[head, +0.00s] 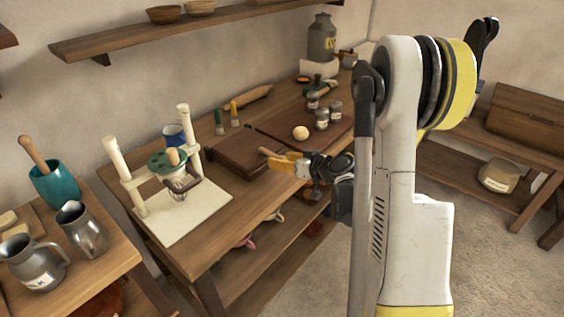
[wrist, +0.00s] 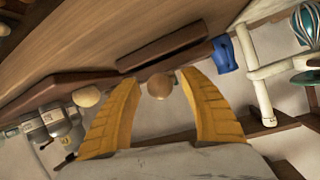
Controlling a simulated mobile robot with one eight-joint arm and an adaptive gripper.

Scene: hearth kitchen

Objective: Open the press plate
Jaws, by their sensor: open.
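The press (head: 140,180) stands on a cream base board (head: 190,222) on the wooden table. It has two cream posts and a green round plate (head: 158,163) with a wooden knob (head: 172,156) on top. A metal part hangs under the plate. My gripper (head: 270,161) is open, to the right of the press and apart from it, over the dark boards. In the wrist view, the press frame (wrist: 256,75) is at the right edge, outside my open fingers (wrist: 158,78). A round wooden end (wrist: 160,86) shows between the fingers; I cannot tell whether it touches them.
A blue cup (head: 174,135) stands behind the press. A dark board (head: 240,152), a pale ball (head: 300,133) and several small jars (head: 322,118) lie farther right. Metal jugs (head: 82,230) and a teal pot (head: 53,185) stand on the left table.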

